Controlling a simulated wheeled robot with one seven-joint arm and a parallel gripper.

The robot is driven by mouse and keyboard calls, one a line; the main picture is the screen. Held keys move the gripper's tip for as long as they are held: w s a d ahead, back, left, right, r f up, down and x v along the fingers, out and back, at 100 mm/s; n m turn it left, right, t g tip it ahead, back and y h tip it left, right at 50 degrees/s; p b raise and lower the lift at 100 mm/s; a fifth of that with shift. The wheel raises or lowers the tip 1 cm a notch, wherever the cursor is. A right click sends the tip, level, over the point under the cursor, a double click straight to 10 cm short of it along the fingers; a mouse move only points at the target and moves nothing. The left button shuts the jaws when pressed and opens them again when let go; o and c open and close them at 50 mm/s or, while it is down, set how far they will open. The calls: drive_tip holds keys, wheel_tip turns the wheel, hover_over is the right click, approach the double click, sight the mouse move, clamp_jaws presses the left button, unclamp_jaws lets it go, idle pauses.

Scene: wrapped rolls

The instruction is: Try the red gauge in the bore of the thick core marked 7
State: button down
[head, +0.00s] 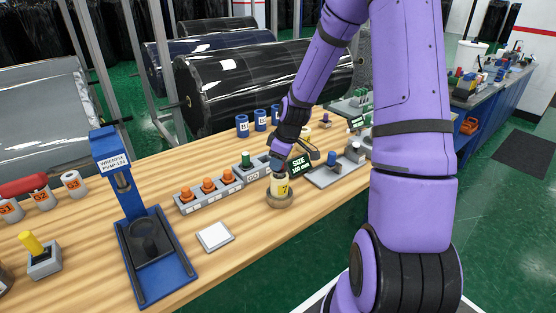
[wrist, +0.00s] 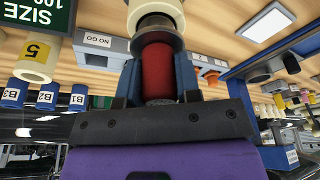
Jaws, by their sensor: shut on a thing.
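My gripper (wrist: 158,85) is shut on the red gauge (wrist: 158,68), its blue fingers on either side of the red handle. The gauge's grey collar (wrist: 158,40) lies in line with a cream core (wrist: 155,12) and appears to meet its end. I cannot tell how far the gauge is in the bore. In the head view my gripper (head: 281,150) is straight above this cream core (head: 277,188), which stands upright in a round tan holder (head: 280,202). Its yellow label seems to read 7. The red gauge is hardly visible there.
A dark size display (head: 301,167) stands close right of the core. A grey rack (head: 208,197) with orange-topped gauges and a GO block is to the left. A white pad (head: 215,236) lies in front, beside a blue press (head: 150,245). Blue cores (head: 260,119) stand behind.

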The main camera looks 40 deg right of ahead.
drive_tip(key=shift+f, duration=0.55)
drive_tip(key=shift+r, duration=0.15)
idle(1.0)
drive_tip(key=shift+r, duration=3.35)
